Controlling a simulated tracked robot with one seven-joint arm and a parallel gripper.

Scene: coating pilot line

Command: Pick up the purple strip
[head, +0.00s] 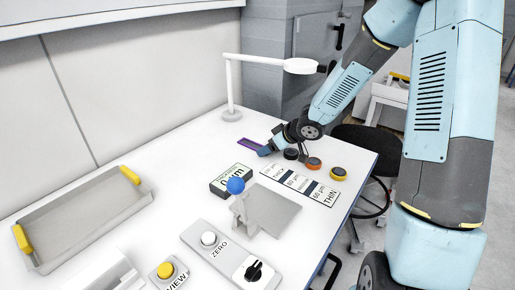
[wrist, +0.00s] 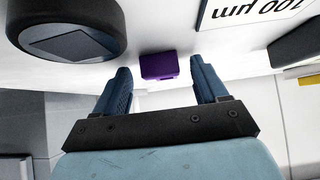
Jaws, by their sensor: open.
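The purple strip (head: 232,146) lies flat on the white table, in front of the lamp's base in the head view. In the wrist view, the near end of the purple strip (wrist: 159,66) shows between and just beyond my fingertips, and the rest of it is hidden or foreshortened. My gripper (wrist: 162,82) is open, with one finger on each side of the strip's end and a visible gap to each. In the head view my gripper (head: 264,151) is low over the table at the strip's right end; its fingers are too small there to tell apart.
Round dark, orange and yellow-topped pucks (head: 314,163) stand close to the right of my gripper. A thickness-label card (head: 299,184), a display box (head: 231,180) and a white lamp (head: 231,114) are nearby. A grey tray (head: 80,222) stands at left; the table's back left is clear.

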